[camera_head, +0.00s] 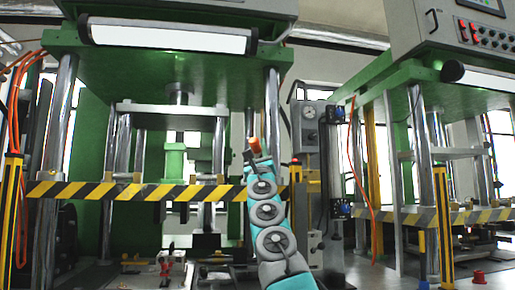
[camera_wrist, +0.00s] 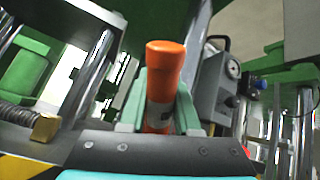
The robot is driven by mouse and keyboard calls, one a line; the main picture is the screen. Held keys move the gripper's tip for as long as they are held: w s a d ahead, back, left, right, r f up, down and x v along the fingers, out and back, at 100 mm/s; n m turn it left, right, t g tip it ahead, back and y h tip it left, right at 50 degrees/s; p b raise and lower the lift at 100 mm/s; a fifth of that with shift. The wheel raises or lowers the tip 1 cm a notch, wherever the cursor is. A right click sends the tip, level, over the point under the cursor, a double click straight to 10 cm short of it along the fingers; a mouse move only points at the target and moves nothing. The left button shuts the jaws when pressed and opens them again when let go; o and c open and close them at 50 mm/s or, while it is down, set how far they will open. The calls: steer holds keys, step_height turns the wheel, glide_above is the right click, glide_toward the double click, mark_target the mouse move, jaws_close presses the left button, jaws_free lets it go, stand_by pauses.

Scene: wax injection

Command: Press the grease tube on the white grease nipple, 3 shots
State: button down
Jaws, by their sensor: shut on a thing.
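My gripper (camera_wrist: 160,112) is shut on an orange grease tube (camera_wrist: 164,70), which stands up between its two pale green fingers in the wrist view. The tube's top end is free and its lower part is hidden by the gripper. In the head view my arm reaches up in the middle, with the orange tube (camera_head: 254,146) at its tip, in front of the right side of the left press. I cannot make out the white grease nipple in either view. The tube's free end touches nothing that I can see.
A green press (camera_head: 165,70) with steel columns stands at left, a second green press (camera_head: 420,85) at right. Black and yellow striped bars (camera_head: 130,191) cross their fronts. A grey gauge box (camera_head: 309,125) stands just right of my gripper. A brass-ended hose (camera_wrist: 45,127) shows in the wrist view.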

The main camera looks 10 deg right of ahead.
steer(key=shift+s+a+r, duration=0.3)
steer(key=shift+s+r, duration=0.2)
steer(key=shift+r, duration=0.05)
stand_by(0.4)
steer(key=shift+s+a+r, duration=0.65)
steer(key=shift+s+r, duration=0.15)
steer(key=shift+r, duration=0.05)
steer(key=shift+s+a+r, duration=0.6)
steer(key=shift+s+r, duration=0.2)
steer(key=shift+r, duration=0.05)
steer(key=shift+s+r, duration=0.25)
steer(key=shift+r, duration=0.05)
